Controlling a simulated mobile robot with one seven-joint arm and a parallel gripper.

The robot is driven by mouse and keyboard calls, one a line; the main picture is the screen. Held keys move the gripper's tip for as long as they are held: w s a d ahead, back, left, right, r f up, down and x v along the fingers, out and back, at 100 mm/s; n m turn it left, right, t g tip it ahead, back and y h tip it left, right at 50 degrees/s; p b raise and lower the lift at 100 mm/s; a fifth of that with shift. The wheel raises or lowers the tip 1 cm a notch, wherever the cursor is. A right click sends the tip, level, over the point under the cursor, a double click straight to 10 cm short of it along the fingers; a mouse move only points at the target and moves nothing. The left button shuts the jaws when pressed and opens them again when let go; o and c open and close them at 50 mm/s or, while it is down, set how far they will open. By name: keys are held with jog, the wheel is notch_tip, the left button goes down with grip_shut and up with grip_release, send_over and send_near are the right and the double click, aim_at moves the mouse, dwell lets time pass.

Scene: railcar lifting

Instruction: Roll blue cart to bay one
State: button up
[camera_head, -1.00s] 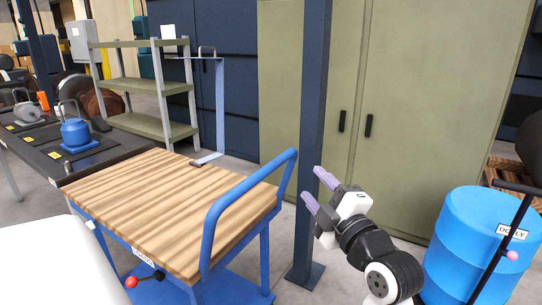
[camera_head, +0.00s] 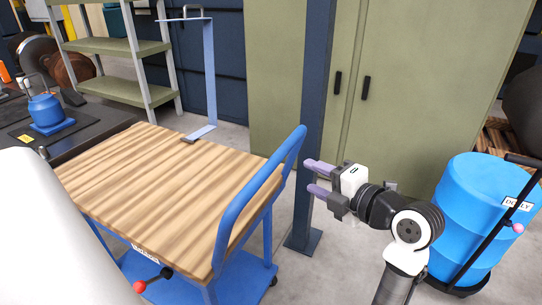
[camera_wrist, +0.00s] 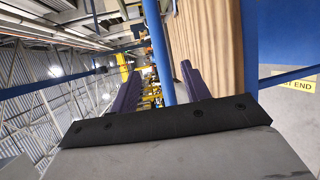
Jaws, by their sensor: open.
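The blue cart has a striped wooden top (camera_head: 165,180) and a blue push handle (camera_head: 250,200) at its right end, with a castor below. My gripper (camera_head: 309,175) is open and empty, just right of the handle in the head view, fingers pointing left towards it. In the wrist view the blue handle bar (camera_wrist: 160,45) shows between my two purple fingers (camera_wrist: 158,90), and the wooden top is to its right. I cannot tell how far the bar is from the fingertips. No bay one marking is readable.
A dark blue post (camera_head: 312,130) stands behind my gripper, before green cabinets (camera_head: 375,85). A blue drum (camera_head: 485,215) on a dolly is at right. A dark bench (camera_head: 85,145) with a blue canister (camera_head: 46,112) is at left.

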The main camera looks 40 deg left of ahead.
aim_at(280, 162)
jog(key=p+x, duration=0.3)
jog(key=x, duration=1)
jog(key=shift+a, duration=0.1)
jog(key=shift+f, duration=0.1)
grip_shut()
